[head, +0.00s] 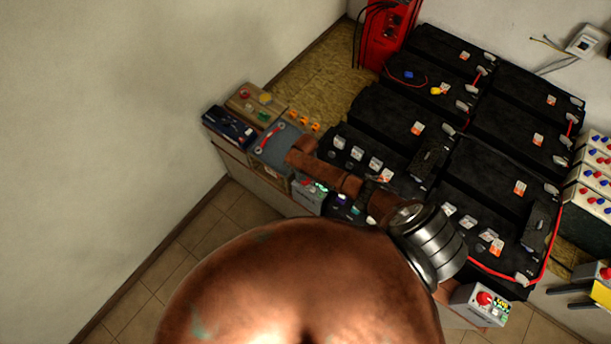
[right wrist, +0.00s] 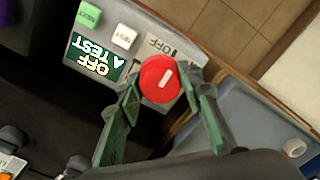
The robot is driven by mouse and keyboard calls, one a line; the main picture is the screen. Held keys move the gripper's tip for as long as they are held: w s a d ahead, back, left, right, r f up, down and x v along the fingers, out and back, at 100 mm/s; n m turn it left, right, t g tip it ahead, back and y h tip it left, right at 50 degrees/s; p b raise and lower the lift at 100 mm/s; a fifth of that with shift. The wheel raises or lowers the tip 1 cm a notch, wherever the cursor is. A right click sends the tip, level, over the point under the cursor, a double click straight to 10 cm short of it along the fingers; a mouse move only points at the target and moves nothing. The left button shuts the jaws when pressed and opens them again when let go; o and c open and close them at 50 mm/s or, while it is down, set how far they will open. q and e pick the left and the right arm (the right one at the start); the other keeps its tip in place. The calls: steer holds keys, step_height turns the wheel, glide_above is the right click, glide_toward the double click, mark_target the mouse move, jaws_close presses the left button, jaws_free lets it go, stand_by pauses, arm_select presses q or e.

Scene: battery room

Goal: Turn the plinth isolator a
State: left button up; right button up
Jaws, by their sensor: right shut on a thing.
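A grey isolator box (right wrist: 160,45) with a round red knob (right wrist: 158,78) fills the upper middle of the right wrist view. The knob's white mark slants slightly. A green display (right wrist: 95,60) beside it reads "OFF" and "A TEST", upside down. My right gripper (right wrist: 162,88) has its green fingers on both sides of the knob and is shut on it. My left gripper is out of view.
Black batteries (head: 385,107) stand in rows behind my arm. Another box with a red knob (head: 485,298) sits at lower right. Tiled floor (head: 170,245) is clear at left.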

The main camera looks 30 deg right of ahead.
stand_by(0.4)
steer(key=shift+m, duration=0.3)
steer(key=o, duration=1.2)
steer(key=shift+c, duration=0.2)
step_height(320, 180, up, 12)
